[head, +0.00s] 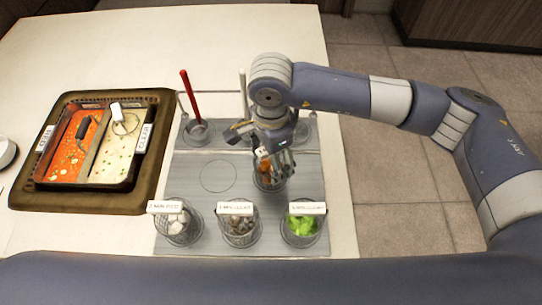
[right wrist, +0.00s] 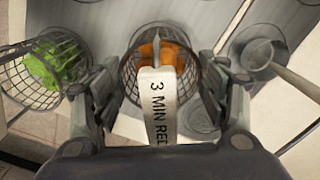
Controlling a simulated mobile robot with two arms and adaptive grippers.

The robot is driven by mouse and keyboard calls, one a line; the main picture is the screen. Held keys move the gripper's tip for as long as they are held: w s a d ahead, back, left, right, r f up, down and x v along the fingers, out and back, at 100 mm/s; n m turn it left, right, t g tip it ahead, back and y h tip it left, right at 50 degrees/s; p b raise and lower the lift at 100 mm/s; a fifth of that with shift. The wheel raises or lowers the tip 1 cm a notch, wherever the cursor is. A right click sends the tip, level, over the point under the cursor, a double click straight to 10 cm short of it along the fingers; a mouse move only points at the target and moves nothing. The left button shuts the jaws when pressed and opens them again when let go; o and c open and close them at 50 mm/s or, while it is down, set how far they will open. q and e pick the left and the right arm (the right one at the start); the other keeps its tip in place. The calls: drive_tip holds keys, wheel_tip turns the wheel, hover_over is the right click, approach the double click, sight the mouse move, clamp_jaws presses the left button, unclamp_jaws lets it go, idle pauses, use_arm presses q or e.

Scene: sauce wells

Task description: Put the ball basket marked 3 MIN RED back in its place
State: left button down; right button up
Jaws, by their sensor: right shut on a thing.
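The basket marked 3 MIN RED (right wrist: 133,85) is a round wire basket with orange pieces (right wrist: 158,52) in it. Its white label handle (right wrist: 160,106) points toward me in the right wrist view. My right gripper (head: 272,150) is shut on this basket, with a finger on each side of the handle. In the head view the basket (head: 268,181) hangs over the right part of the grey mat (head: 190,160); whether it touches the mat I cannot tell. An outlined empty circle (head: 217,176) lies to its left. My left gripper is out of view.
Three labelled baskets stand along the front: white pieces (head: 178,222), brownish pieces (head: 239,228), green pieces (head: 301,225). Ladles stand in cups (head: 197,132) at the back. A divided pan (head: 127,185) with red and pale broth sits left on a brown tray (head: 80,202).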

drive_tip(key=o, duration=1.3)
drive_tip(key=shift+o, duration=0.6)
drive_tip(key=shift+f, duration=0.1)
drive_tip(key=shift+o, duration=0.7)
drive_tip(key=shift+r, duration=0.2)
drive_tip(key=shift+r, duration=1.35)
drive_tip(key=shift+r+p, duration=1.65)
drive_tip(key=shift+r, duration=2.4)
